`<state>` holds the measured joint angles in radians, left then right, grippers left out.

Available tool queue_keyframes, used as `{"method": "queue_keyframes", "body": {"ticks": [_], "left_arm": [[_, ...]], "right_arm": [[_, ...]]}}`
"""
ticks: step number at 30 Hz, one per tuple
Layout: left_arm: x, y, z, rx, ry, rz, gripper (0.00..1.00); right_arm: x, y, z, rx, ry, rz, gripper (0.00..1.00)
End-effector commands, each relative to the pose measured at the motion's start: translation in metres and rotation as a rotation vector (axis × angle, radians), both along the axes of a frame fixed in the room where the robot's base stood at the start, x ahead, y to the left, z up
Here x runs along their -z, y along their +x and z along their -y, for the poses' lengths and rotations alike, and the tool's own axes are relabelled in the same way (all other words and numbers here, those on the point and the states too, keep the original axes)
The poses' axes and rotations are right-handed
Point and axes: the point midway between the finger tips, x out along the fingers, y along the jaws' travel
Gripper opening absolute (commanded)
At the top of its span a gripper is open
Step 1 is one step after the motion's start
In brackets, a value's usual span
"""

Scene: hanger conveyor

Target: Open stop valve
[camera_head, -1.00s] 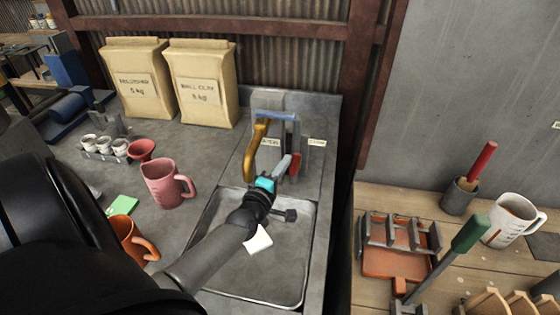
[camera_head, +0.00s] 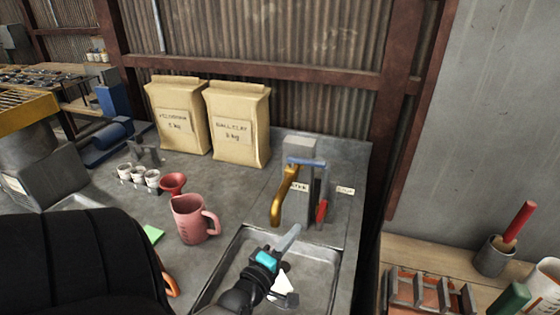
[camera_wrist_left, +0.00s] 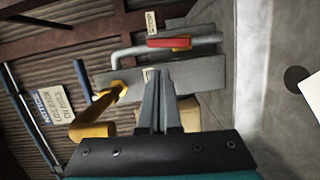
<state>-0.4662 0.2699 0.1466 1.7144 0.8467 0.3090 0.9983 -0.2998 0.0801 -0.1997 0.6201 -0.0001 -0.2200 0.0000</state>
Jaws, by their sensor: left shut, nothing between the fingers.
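The stop valve's red handle (camera_head: 322,211) hangs down at the right of the tap in the head view. In the left wrist view the red handle (camera_wrist_left: 169,43) lies along a grey pipe, below a STOP label (camera_wrist_left: 151,22). The label (camera_head: 345,190) also shows behind it in the head view. A brass spout (camera_head: 284,197) and a blue lever (camera_head: 307,162) are to the left of and above the handle. My left gripper (camera_head: 296,231) is shut and empty over the sink, its tips in front of the handle and apart from it. My right gripper is out of view.
The sink (camera_head: 235,247) lies under my left gripper. A pink jug (camera_head: 192,218), a red funnel (camera_head: 173,182) and two clay bags (camera_head: 238,122) stand to the left. A wooden bench (camera_head: 415,255) with a rack and tools is at the right.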

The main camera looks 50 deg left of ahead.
Motion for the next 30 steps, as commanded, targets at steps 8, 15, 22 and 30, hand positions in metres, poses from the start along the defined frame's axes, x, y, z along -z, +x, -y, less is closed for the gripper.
{"method": "queue_keyframes", "body": {"ticks": [8, 15, 22, 30], "left_arm": [[0.000, -0.041, 0.011, 0.001, -0.002, -0.002, 0.00], [-0.001, -0.053, 0.015, 0.003, 0.018, -0.003, 0.00], [0.001, -0.038, 0.030, 0.056, 0.343, -0.067, 0.00], [0.003, -0.014, 0.052, 0.121, 1.011, -0.182, 0.00]], "right_arm": [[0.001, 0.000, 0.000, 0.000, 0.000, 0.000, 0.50], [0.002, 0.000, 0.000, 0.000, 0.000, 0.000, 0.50], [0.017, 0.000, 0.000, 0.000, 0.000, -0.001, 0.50], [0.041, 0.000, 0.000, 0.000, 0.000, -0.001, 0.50]]}}
